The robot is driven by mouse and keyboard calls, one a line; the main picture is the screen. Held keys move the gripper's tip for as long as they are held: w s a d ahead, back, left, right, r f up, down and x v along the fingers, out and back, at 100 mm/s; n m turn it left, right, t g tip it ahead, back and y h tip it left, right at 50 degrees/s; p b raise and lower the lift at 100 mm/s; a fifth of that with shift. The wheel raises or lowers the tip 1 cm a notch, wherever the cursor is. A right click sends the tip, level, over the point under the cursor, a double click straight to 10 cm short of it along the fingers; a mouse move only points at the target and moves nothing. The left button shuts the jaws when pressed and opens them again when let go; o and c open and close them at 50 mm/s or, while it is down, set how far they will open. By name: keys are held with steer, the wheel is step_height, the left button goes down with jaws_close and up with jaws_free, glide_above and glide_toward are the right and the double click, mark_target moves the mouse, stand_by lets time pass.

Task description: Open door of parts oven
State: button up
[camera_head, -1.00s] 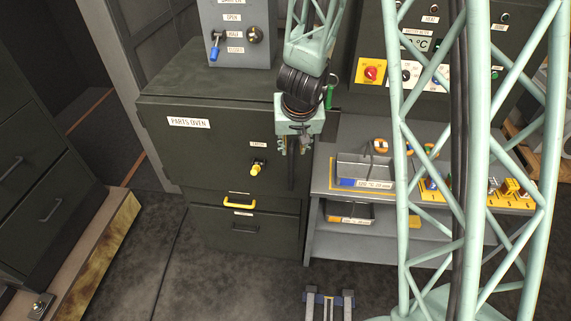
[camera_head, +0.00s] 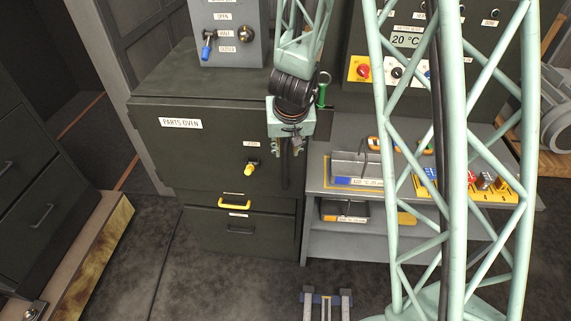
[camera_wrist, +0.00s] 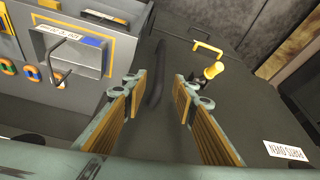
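The parts oven (camera_head: 165,145) is a dark cabinet, and its door is shut. A dark vertical bar handle (camera_head: 286,170) runs near the door's right edge; it also shows in the wrist view (camera_wrist: 155,75). A yellow-tipped latch knob (camera_head: 250,168) sits left of the handle, and also shows in the wrist view (camera_wrist: 213,70). My gripper (camera_head: 289,147) hangs in front of the handle's upper part. In the wrist view my gripper (camera_wrist: 160,95) is open and empty, with the handle seen in the gap beyond its fingertips. Contact with the handle cannot be told.
A drawer with a yellow handle (camera_head: 234,203) lies under the door. A grey shelf unit (camera_head: 318,180) with trays stands just right of the oven. A control box (camera_head: 232,50) sits on top of the oven.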

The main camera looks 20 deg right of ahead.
mark_target(286, 159)
steer(key=shift+b+x, duration=2.65)
steer(key=shift+x, duration=3.2)
steer(key=shift+s, duration=0.1)
steer(key=shift+c, duration=0.6)
jaws_close()
